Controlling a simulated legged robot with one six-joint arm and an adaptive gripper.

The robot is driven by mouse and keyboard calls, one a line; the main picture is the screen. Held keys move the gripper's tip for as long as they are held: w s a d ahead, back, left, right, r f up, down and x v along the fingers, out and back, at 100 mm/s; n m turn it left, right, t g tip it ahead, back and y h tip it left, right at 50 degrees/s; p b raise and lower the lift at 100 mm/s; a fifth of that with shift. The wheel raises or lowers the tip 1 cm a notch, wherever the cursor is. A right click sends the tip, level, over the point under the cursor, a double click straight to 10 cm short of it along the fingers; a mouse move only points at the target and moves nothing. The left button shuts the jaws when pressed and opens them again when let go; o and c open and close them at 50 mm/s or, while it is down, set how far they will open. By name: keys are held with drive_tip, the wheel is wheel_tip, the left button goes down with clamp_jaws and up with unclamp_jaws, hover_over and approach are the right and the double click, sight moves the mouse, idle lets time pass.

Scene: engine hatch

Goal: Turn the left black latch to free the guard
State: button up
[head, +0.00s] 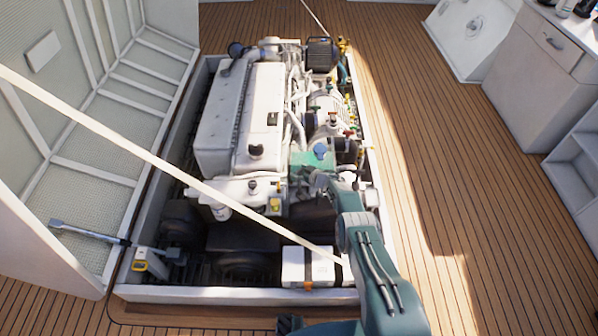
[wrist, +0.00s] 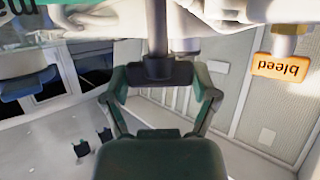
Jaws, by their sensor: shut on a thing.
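In the wrist view a black latch (wrist: 158,68) hangs on a dark upright stem, with its wide bar between the fingers of my gripper (wrist: 163,88). The fingers are shut on the bar from both sides. A green panel (wrist: 18,8) with white lettering, seemingly the guard, shows at the top left corner, upside down. In the head view the green guard (head: 303,160) sits on the engine's near right part. My gripper (head: 318,182) is just in front of it. The latch cannot be made out there, as my gripper and arm cover that spot.
A blue cap (head: 320,151) stands at the guard. An orange "bleed" tag (wrist: 283,67) hangs right of the latch in the wrist view. The white engine (head: 235,115) fills the hatch. A pale strap (head: 150,160) crosses the view. A white box (head: 306,267) sits at the hatch's near edge.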

idle(0.3)
drive_tip(key=o, duration=1)
drive_tip(key=shift+d, duration=0.1)
drive_tip(key=v, duration=1.1)
drive_tip(key=shift+s+d, duration=0.25)
drive_tip(key=shift+d, duration=0.05)
drive_tip(key=shift+r, duration=0.1)
